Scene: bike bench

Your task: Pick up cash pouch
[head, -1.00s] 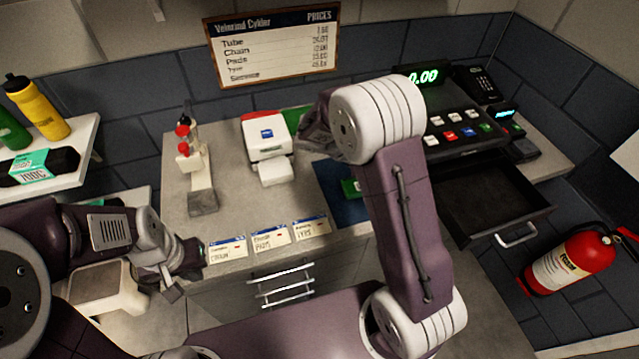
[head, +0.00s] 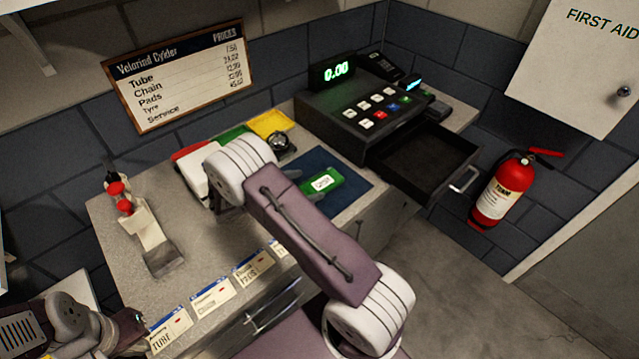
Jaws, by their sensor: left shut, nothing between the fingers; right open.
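My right gripper (head: 304,186) is open at the pouch's left end, mostly hidden behind my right arm. I cannot tell whether its fingers touch the pouch or stand around it. My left gripper (head: 134,334) is shut and empty at the lower left, near the counter's front edge and away from the pouch.
The register (head: 350,110) stands behind the mat, with its drawer (head: 425,155) open to the right. Yellow (head: 270,122) and green trays lie at the back. A red-capped stand (head: 145,225) is on the left. Price cards line the front edge.

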